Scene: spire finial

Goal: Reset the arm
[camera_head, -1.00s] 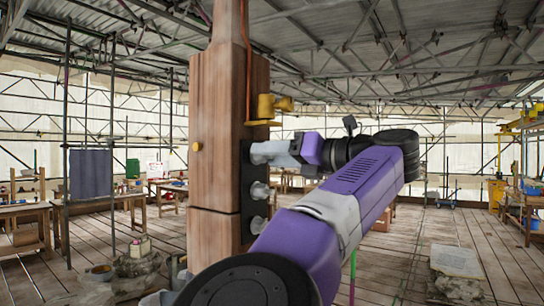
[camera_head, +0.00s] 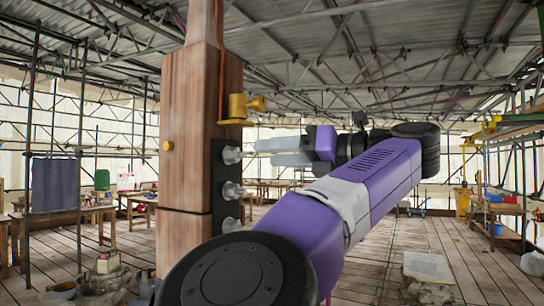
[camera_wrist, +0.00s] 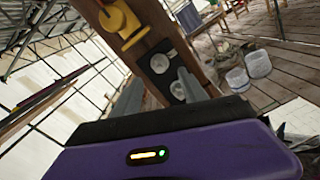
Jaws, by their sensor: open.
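My arm reaches from the lower middle of the head view to my gripper (camera_head: 262,152). The gripper is open and empty, its grey fingers pointing left at a wooden post (camera_head: 185,130). A black plate (camera_head: 217,180) on the post's right side carries three grey knobs; the top knob (camera_head: 231,155) is just left of the fingertips, apparently with a small gap. In the wrist view the gripper (camera_wrist: 158,88) has its two fingers spread, with the black plate (camera_wrist: 157,60) and two round knobs beyond them. A yellow fitting (camera_head: 243,108) sits above the plate; it also shows in the wrist view (camera_wrist: 122,22).
A thin orange cord (camera_head: 221,60) hangs along the post. Workbenches stand at the left and at the right (camera_head: 500,208). A stone block (camera_head: 428,267) lies on the plank floor at right. The floor behind my arm is mostly clear.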

